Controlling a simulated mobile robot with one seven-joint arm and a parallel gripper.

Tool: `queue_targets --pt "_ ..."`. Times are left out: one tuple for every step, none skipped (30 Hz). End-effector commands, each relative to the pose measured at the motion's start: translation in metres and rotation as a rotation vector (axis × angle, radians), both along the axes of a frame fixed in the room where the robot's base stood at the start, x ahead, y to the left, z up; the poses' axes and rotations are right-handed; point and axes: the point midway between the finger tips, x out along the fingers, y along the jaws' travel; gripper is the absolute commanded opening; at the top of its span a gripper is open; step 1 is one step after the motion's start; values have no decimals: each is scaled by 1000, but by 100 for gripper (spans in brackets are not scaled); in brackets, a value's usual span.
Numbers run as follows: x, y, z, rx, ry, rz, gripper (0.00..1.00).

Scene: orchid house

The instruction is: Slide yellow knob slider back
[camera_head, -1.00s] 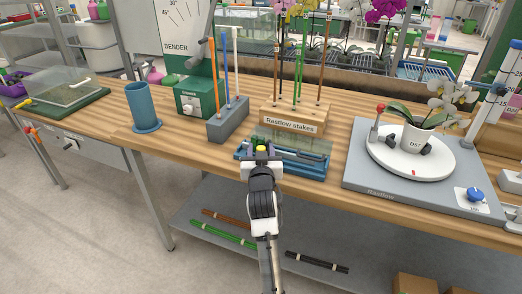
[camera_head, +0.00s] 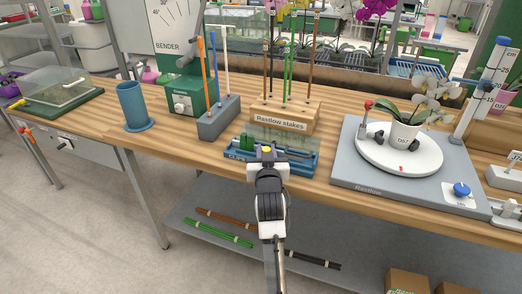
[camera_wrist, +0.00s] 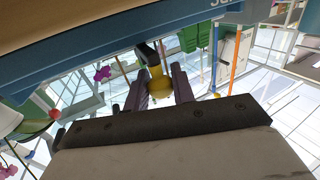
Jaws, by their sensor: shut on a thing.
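The yellow knob (camera_head: 267,149) is at the front of a blue bench device (camera_head: 237,155) with a clear cover (camera_head: 285,137). In the wrist view the knob (camera_wrist: 159,88) sits between the two fingers of my gripper (camera_wrist: 159,92), on a dark stem by the blue body (camera_wrist: 105,50). My gripper (camera_head: 267,152) is shut on the knob at the device's front edge. Green parts (camera_head: 245,141) show at the device's left end. My gripper and arm hide part of the device's front.
A wooden stake block (camera_head: 284,118) stands just behind the device, and a grey stake holder (camera_head: 219,118) behind left. A grey turntable base (camera_head: 350,175) with a potted orchid is to the right. The bench's front edge runs below my gripper.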

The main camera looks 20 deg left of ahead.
Motion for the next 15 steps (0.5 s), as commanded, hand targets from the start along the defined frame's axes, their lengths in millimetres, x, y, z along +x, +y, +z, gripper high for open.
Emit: queue_targets --pt "0 -3 0 0 1 -3 0" --pt "0 -4 0 1 1 -4 0" --pt "0 -4 0 1 1 -4 0" --pt "0 -5 0 0 1 -4 0" --pt "0 -5 -1 0 1 -5 0" --pt "0 -5 -1 -1 2 -5 0" --pt "0 -6 -1 -1 2 -6 0" --pt "0 -6 -1 -1 2 -6 0" --pt "0 -6 -1 -1 2 -7 0" --pt "0 -6 -1 -1 2 -7 0" --pt "1 -7 -1 -1 2 -8 0" --pt "1 -7 -1 -2 2 -8 29" --pt "1 -7 -1 -2 2 -9 33" --pt "1 -7 -1 -2 2 -8 37" --pt "1 -6 -1 -2 2 -8 42"
